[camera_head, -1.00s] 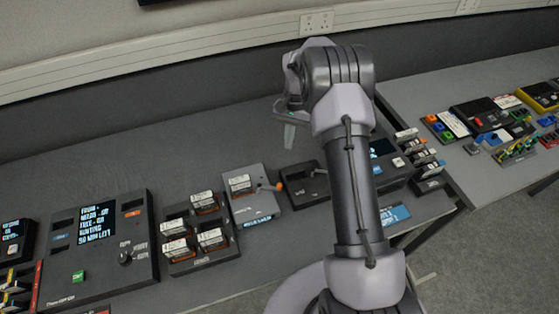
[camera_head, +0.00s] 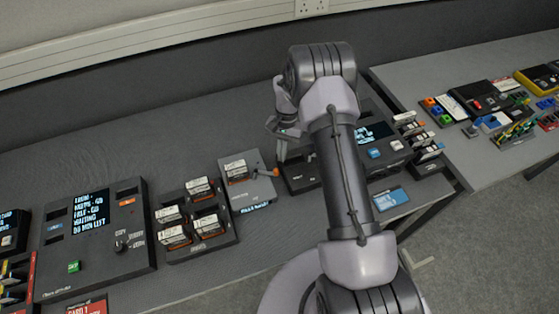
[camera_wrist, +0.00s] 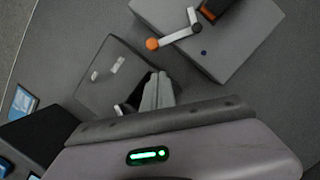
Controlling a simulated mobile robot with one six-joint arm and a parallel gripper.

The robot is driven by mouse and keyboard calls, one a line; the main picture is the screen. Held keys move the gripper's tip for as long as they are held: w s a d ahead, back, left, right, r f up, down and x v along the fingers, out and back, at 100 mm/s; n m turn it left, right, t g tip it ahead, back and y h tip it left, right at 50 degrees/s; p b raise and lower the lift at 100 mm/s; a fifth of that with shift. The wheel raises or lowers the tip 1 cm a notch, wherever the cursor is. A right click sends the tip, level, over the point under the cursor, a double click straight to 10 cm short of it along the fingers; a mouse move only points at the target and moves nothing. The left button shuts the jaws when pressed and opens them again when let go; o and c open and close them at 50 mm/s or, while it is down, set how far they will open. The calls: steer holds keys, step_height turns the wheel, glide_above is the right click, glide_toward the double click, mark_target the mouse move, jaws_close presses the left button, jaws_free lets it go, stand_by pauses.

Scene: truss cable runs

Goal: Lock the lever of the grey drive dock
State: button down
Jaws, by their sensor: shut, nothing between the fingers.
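The grey drive dock (camera_head: 248,194) stands on the table with a white-labelled cartridge (camera_head: 237,169) in it. Its lever ends in an orange knob (camera_head: 274,172) on the dock's right side. In the wrist view the dock (camera_wrist: 240,50) is at the upper right. The pale lever (camera_wrist: 178,35) reaches across its top, and its orange knob (camera_wrist: 152,44) sticks out past the edge. My gripper (camera_head: 282,158) is shut and empty, above and just behind the knob in the head view. In the wrist view its fingers (camera_wrist: 157,90) are apart from the knob, over the neighbouring box.
A dark box (camera_head: 300,179) stands just right of the dock; it also shows in the wrist view (camera_wrist: 102,90). A rack of several cartridges (camera_head: 216,244) stands close on the left. Bare table lies behind the dock.

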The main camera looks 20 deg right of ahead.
steer(key=shift+s+a+r, duration=0.1)
steer(key=shift+s+a, duration=0.75)
steer(key=shift+s, duration=0.2)
steer(key=shift+s, duration=0.1)
